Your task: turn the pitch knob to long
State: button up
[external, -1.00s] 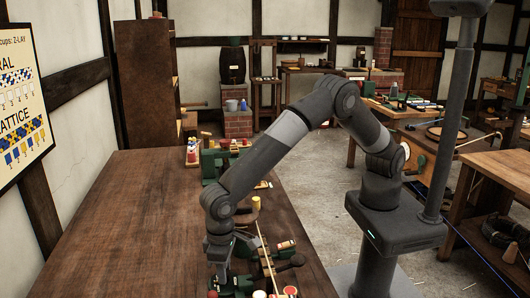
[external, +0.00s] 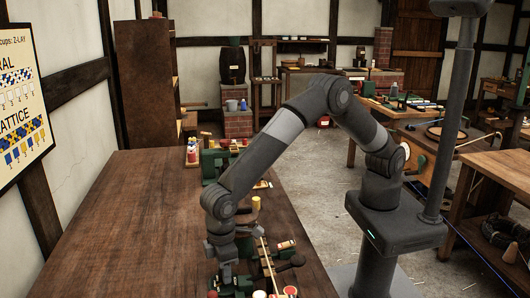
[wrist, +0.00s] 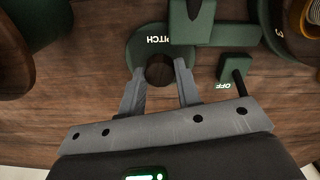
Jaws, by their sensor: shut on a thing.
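The pitch knob (wrist: 160,72) is a dark, round knob on a green disc (wrist: 145,42) lettered PITCH in the wrist view. My gripper (wrist: 160,66) has one finger on each side of the knob and is shut on it. The lettering sits just above the knob; any pointer on the knob and any "long" mark are not visible. In the external view my gripper (external: 224,278) points down at the green machine near the front of the bench, and the knob cannot be made out there.
A green block marked OFF (wrist: 237,66) with a dark lever (wrist: 240,83) stands close to the right finger. A green bracket (wrist: 192,22) rises just beyond the disc. The wooden bench (external: 130,230) is bare to the left of my arm.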

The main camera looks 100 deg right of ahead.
jog(key=shift+n, duration=1.2)
jog(key=o, duration=1)
jog(key=shift+c, duration=0.2)
notch_tip(320, 180, up, 11)
